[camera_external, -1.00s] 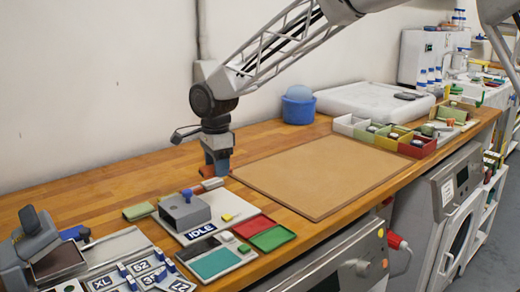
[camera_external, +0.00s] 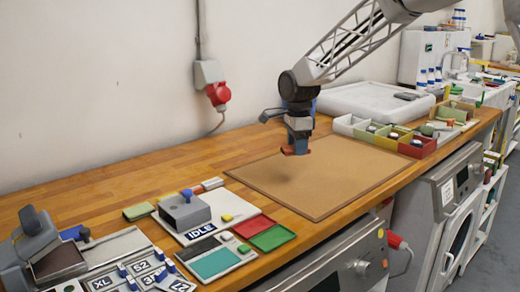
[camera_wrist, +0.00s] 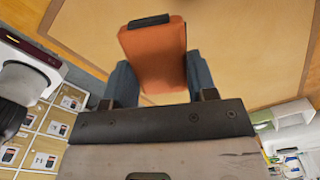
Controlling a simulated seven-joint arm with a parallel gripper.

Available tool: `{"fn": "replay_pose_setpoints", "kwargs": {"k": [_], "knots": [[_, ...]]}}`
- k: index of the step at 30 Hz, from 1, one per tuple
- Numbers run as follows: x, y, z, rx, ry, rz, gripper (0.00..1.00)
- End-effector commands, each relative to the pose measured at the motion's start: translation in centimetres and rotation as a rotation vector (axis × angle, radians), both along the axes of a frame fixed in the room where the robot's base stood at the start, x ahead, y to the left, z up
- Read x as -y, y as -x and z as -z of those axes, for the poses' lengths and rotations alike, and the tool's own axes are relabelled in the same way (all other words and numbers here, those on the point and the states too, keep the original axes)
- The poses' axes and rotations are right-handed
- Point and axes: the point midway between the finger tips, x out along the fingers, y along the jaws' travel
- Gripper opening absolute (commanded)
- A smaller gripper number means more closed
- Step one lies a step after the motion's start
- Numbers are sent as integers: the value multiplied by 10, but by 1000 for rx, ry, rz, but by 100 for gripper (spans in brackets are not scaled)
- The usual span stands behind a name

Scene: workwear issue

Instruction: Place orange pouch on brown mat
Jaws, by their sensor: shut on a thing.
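The orange pouch (camera_wrist: 157,55) is held between the two fingers of my gripper (camera_wrist: 152,88) in the wrist view. It has a dark strip along its far edge. In the external view my gripper (camera_external: 297,148) is above the brown mat (camera_external: 345,180), toward its back part. The pouch shows there only as a small orange patch (camera_external: 290,151) at the fingertips. A soft shadow lies on the mat below, so the pouch appears to be held above it. The mat also shows behind the pouch in the wrist view (camera_wrist: 240,50). Nothing else lies on the mat.
Divided coloured bins (camera_external: 417,145) stand right of the mat. A white slab (camera_external: 372,98) lies behind it. A grey stamping block (camera_external: 185,209), a red tray (camera_external: 256,227) and a green tray (camera_external: 272,238) are at the left. The mat's front part is clear.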

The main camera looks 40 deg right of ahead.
Motion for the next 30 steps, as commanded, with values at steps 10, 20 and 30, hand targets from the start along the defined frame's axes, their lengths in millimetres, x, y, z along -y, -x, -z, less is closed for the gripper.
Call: {"fn": "replay_pose_setpoints", "kwargs": {"k": [10, 20, 30], "knots": [[84, 34, -1, 1, 1, 96, 29], [155, 74, 0, 1, 1, 184, 29], [220, 120, 1, 1, 1, 270, 29]]}}
